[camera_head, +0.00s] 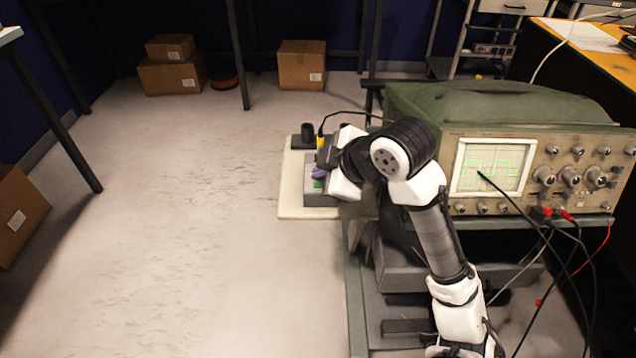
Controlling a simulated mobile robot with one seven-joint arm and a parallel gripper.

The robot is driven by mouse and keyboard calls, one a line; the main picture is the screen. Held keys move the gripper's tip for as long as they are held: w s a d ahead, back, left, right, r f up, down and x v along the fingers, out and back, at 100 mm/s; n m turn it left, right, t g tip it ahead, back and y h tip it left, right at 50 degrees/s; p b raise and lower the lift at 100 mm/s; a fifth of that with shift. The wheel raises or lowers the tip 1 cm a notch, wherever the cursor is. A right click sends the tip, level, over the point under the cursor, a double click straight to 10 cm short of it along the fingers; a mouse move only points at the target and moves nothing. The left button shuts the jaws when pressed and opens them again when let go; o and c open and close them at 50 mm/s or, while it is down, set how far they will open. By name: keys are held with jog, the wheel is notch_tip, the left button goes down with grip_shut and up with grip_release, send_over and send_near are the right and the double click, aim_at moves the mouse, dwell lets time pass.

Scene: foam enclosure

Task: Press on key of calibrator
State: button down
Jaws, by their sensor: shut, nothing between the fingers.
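A small grey box (318,198), which looks like the calibrator, sits on a cream board (292,205) left of the oscilloscope. A green key (317,184) and a purple part (318,172) show on it. My gripper (326,160) is shut and empty, over the far right part of the box. The gripper and wrist hide much of the box and any other keys. I cannot tell whether the fingertips touch a key.
A green-cased oscilloscope (520,150) with a lit trace stands just right of my arm. Black and red leads hang from its front. A black cylinder (307,132) and a yellow connector (321,141) with a black cable stand behind the box. Open floor lies to the left.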

jog(key=shift+f+b, duration=0.35)
jog(key=shift+f, duration=0.1)
jog(key=shift+f, duration=0.2)
dwell(0.4)
jog(key=shift+r, duration=0.1)
jog(key=shift+r+p, duration=0.35)
jog(key=shift+r, duration=0.25)
notch_tip(320, 180, up, 6)
jog(key=p, duration=0.4)
jog(key=shift+p, duration=0.4)
